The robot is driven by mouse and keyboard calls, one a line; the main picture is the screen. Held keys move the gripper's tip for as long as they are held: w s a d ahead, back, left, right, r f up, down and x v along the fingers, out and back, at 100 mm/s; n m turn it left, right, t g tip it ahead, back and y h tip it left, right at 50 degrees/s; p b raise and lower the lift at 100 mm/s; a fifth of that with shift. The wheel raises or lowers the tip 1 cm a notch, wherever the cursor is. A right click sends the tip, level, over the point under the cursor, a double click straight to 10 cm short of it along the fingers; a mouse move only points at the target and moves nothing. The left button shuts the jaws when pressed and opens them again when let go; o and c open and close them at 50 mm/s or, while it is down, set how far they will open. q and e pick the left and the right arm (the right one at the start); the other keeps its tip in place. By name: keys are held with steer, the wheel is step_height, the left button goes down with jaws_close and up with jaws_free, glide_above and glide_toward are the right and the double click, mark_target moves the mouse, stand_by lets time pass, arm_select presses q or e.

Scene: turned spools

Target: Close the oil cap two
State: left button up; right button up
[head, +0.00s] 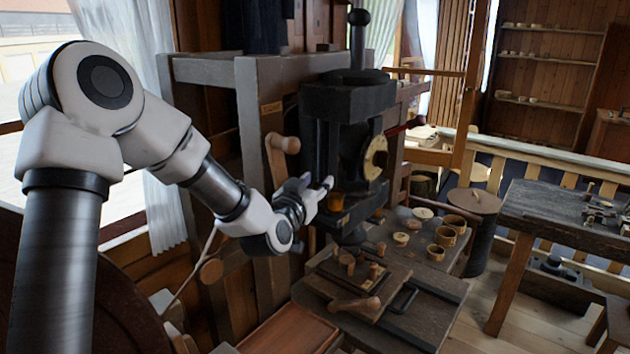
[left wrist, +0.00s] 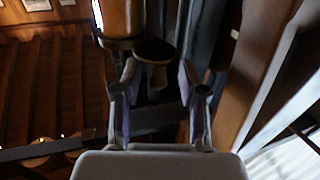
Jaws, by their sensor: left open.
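My left gripper (head: 318,184) is open at the front of the black machine (head: 345,105). An amber cup (head: 336,202) sits on the machine just below and beside the fingertips. In the left wrist view, the fingers of my left gripper (left wrist: 157,78) stand apart. A dark round cap (left wrist: 155,50) with a short brown stem shows at and between the fingertips, close to the amber cup (left wrist: 120,18). I cannot tell whether a finger touches it, or whether this is oil cap two. The cap is not clear in the head view. My right gripper is out of view.
A low bench (head: 440,275) below the machine holds several wooden cups (head: 446,236) and a small board with pegs (head: 360,275). A grey wooden post (head: 258,150) stands close behind my left wrist. A workbench (head: 560,215) stands at the right.

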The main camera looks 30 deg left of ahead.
arm_select(q)
steer(key=shift+s+d+r, duration=0.1)
steer(key=shift+s+d, duration=0.05)
jaws_close()
